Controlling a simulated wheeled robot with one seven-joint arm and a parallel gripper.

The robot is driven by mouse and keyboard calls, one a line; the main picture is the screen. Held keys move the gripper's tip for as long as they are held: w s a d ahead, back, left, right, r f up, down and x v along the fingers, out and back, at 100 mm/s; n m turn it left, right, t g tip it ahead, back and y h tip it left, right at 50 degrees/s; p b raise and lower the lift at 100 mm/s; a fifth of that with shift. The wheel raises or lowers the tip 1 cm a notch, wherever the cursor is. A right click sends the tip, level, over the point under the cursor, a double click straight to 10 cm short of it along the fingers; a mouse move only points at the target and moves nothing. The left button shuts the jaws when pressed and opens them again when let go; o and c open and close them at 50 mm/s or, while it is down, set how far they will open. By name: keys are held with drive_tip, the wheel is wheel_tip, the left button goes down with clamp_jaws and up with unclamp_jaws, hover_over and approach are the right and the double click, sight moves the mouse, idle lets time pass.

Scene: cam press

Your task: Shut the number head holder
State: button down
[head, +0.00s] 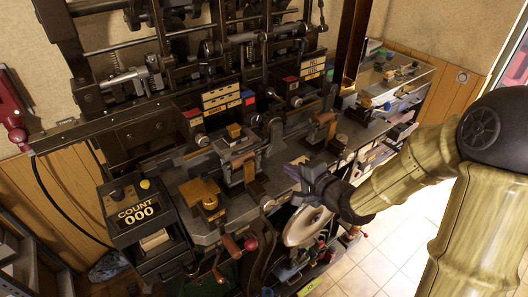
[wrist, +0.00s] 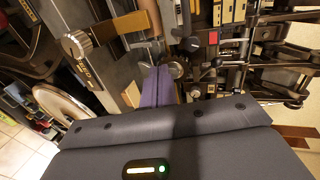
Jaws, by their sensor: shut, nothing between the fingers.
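I cannot tell for sure which part of the dark press (head: 200,75) is the number head holder. Brown and brass clamp-like fittings stand along its bed: one at the left front (head: 203,194), one in the middle (head: 240,168) and one at the right (head: 322,127). The wrist view shows a brass bracket with a knurled knob (wrist: 78,44) at the upper left. My gripper (head: 298,163) is over the front edge of the bed, to the right of the middle fitting. Its purple fingers (wrist: 157,84) are shut and empty, pointing toward the press; I cannot tell whether they touch it.
A box reading COUNT 000 (head: 139,213) stands at the left front. A pale round wheel (head: 307,227) sits below my gripper, and a red-knobbed lever (head: 238,244) is left of it. A bench with drawers (head: 390,82) is behind right. Tiled floor (head: 395,250) is open at the right front.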

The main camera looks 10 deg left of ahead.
drive_tip(key=r+p+x, duration=0.1)
drive_tip(key=p+x, duration=0.2)
drive_tip(key=x, duration=1)
drive_tip(key=shift+w, duration=0.2)
drive_tip(key=shift+a, duration=0.1)
